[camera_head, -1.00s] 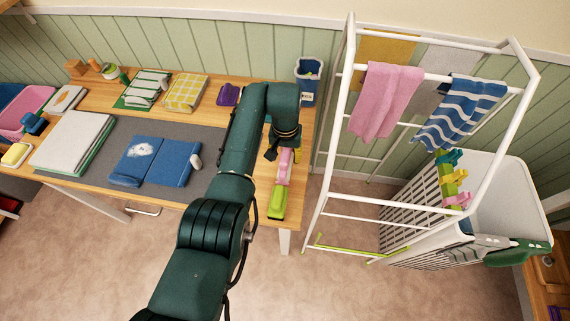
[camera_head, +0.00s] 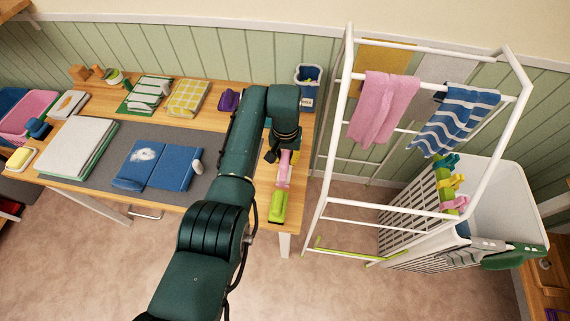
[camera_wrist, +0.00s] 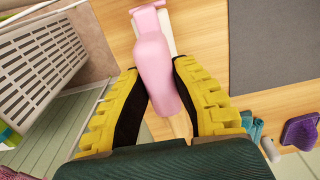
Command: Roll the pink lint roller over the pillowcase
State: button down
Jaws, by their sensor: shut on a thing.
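The pink lint roller (camera_head: 284,169) is at the right end of the table. In the wrist view its pink handle (camera_wrist: 160,65) lies between my yellow-padded fingers. My gripper (camera_wrist: 157,72) is shut on it; in the head view my gripper (camera_head: 284,154) is partly hidden by my arm. A white part shows beside the roller's far end; the rest of the roller head is hard to make out. A folded blue cloth, which looks like the pillowcase (camera_head: 172,171), lies on the grey mat left of my arm. A whitish fuzzy patch shows on its upper left part.
A lime-green item (camera_head: 278,206) sits at the table's front right corner. A small grey-white object (camera_head: 197,167) touches or nearly touches the blue cloth's right edge. A white folded stack (camera_head: 75,148) lies left. A white drying rack (camera_head: 346,100) stands right of the table.

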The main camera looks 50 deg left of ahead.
jog(key=shift+r+p, duration=2.15)
jog(key=shift+r, duration=0.55)
jog(key=shift+f, duration=0.1)
